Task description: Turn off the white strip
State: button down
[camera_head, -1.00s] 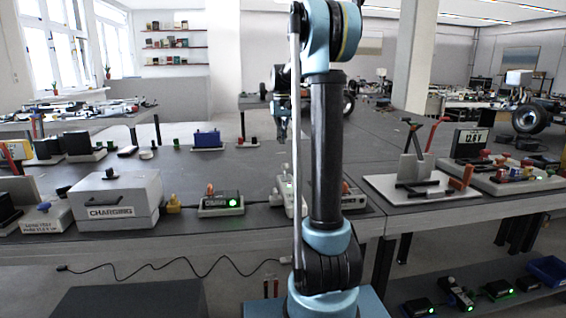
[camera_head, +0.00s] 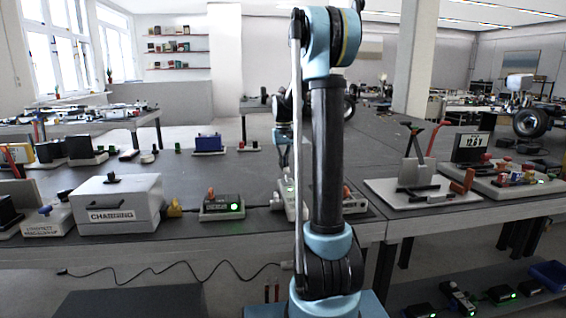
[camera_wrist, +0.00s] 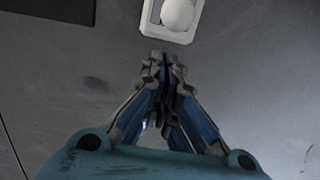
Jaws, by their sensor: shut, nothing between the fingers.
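A white strip (camera_head: 283,202) lies near the front edge of the table in the head view, partly hidden behind my arm. In the wrist view a white frame with a round white knob (camera_wrist: 178,14) shows at the top edge, cut off by the picture; it looks like the end of this strip. My gripper (camera_wrist: 163,60) is shut and empty, with its fingertips just below that white end in the picture and apart from it. In the head view my gripper (camera_head: 284,165) hangs beside my arm, above or behind the strip; its exact height is unclear.
A charger with a green light (camera_head: 222,208) and a yellow plug (camera_head: 174,208) stand left of the strip. A white box marked CHARGING (camera_head: 118,205) is farther left. A white board with a clamp (camera_head: 420,193) lies to the right.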

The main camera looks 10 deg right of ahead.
jog(key=shift+s+r, duration=0.25)
jog(key=shift+s, duration=0.25)
jog(key=shift+s+r, duration=0.2)
jog(key=shift+s, duration=0.25)
jog(key=shift+a, duration=0.1)
